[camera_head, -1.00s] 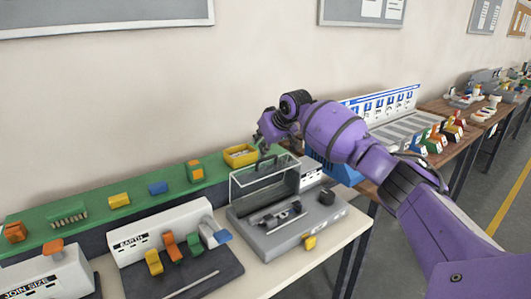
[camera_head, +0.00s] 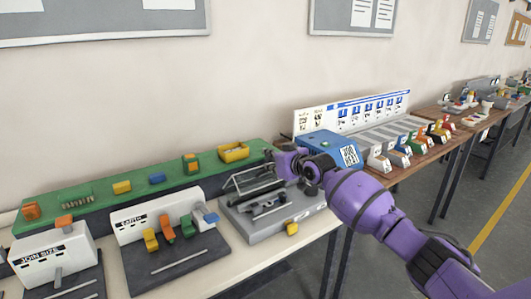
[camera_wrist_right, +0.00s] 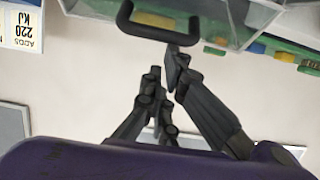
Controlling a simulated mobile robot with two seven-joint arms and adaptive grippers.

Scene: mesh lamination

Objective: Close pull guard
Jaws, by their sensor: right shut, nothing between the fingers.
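The pull guard (camera_head: 236,187) is a clear, thin-framed cover on a grey machine base (camera_head: 262,226). It stands tilted above the base, partly hidden behind my right arm. Its black U-shaped handle (camera_wrist_right: 154,34) shows at the top of the right wrist view. My right gripper (camera_head: 268,158) is at the back right of the guard in the head view; its fingers are small and mostly hidden there. In the right wrist view the dark fingers (camera_wrist_right: 169,80) are shut and empty, close to the handle; I cannot tell whether they touch it. My left gripper is not in view.
A yellow block (camera_head: 292,229) sits at the base's front edge. A white "EARTH" fixture (camera_head: 150,222) stands to the left, and a green strip (camera_head: 100,203) with coloured blocks runs behind. A blue box (camera_head: 325,145) is close behind my right wrist.

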